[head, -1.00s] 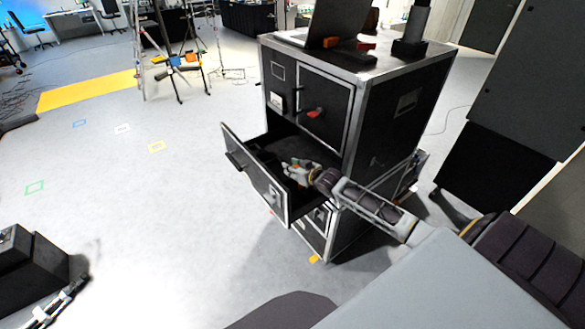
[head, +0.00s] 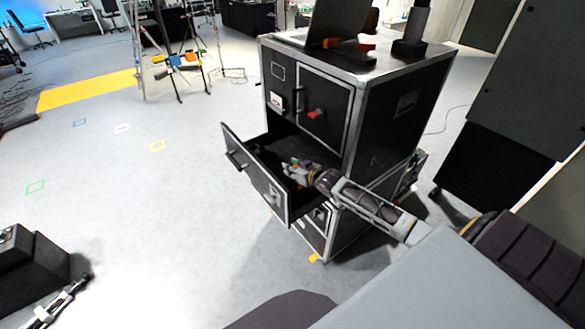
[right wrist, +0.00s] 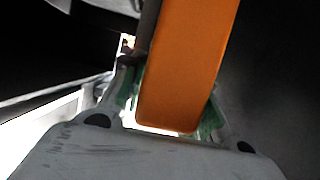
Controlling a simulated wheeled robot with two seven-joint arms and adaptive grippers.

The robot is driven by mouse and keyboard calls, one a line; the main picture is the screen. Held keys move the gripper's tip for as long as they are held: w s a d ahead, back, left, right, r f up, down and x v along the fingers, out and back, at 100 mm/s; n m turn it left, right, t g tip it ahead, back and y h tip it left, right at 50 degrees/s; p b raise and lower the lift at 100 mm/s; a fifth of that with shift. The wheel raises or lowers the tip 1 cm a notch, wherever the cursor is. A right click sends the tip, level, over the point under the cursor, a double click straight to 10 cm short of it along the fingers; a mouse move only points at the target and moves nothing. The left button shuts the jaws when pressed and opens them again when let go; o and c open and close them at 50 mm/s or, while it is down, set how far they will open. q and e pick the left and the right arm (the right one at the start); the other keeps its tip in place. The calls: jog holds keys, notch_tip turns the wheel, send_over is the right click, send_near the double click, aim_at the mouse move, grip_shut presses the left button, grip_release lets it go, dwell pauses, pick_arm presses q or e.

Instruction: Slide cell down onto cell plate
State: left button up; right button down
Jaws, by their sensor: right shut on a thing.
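My right gripper (head: 297,171) reaches into the open drawer (head: 250,178) of a black cabinet. In the right wrist view its fingers (right wrist: 168,108) are shut on an orange block with a dark side, which appears to be the cell (right wrist: 187,65). The block stands out long and slightly tilted from between the fingers. In the head view the block is too small and covered to make out clearly. I cannot identify the cell plate in either view. My left gripper (head: 75,290) is low at the left edge of the head view, and its jaws are unclear.
The cabinet (head: 400,105) has a closed door above the drawer. A dark box (head: 28,270) is at lower left.

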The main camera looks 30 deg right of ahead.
jog(key=shift+f+b, duration=1.25)
jog(key=shift+f, duration=1.5)
dwell(1.2)
jog(key=shift+s+f+p, duration=0.15)
jog(key=shift+p, duration=0.15)
